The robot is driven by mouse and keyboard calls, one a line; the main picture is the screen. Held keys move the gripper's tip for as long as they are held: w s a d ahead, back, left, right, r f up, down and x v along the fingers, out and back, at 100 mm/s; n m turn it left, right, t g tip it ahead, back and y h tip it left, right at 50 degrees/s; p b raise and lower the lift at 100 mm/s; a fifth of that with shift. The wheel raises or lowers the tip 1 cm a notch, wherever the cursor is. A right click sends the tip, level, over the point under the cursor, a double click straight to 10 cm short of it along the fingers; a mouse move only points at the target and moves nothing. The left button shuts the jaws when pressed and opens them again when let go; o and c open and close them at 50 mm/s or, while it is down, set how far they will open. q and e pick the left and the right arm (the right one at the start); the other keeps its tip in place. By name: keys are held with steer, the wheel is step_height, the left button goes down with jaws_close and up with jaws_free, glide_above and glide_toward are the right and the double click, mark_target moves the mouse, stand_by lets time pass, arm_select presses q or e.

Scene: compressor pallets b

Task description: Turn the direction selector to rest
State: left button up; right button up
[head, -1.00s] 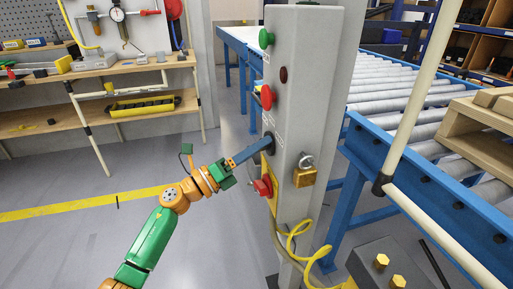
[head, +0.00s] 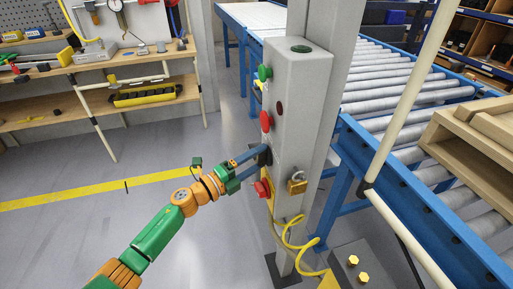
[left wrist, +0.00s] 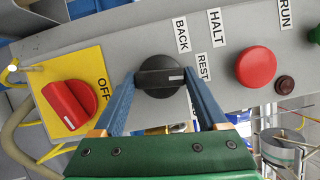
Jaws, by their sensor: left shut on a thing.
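The direction selector (left wrist: 160,76) is a black round knob with a white mark on its bar, on the grey control post (head: 298,85). In the left wrist view its white mark points right, towards the REST label (left wrist: 203,67), with the BACK label (left wrist: 181,35) above. My left gripper (left wrist: 158,82) has its blue fingers on both sides of the knob's bar, shut on it. In the head view the left gripper (head: 257,160) reaches the post's left face, and the knob is mostly hidden there. My right gripper is in neither view.
A red rotary switch (left wrist: 68,104) on a yellow plate marked OFF sits beside the selector. On the other side are a red HALT button (left wrist: 256,66) and a green button (head: 264,72). A padlock (head: 297,183) hangs on the post. A roller conveyor (head: 400,95) stands right.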

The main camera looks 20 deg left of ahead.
arm_select(q)
steer(key=shift+n+y+p, duration=0.3)
steer(key=shift+n+p, duration=0.4)
steer(key=shift+p, duration=0.15)
steer(key=o, duration=1.3)
steer(key=v, duration=0.7)
steer(key=shift+b, duration=0.3)
steer(key=shift+r, duration=0.1)
steer(key=shift+a, duration=0.1)
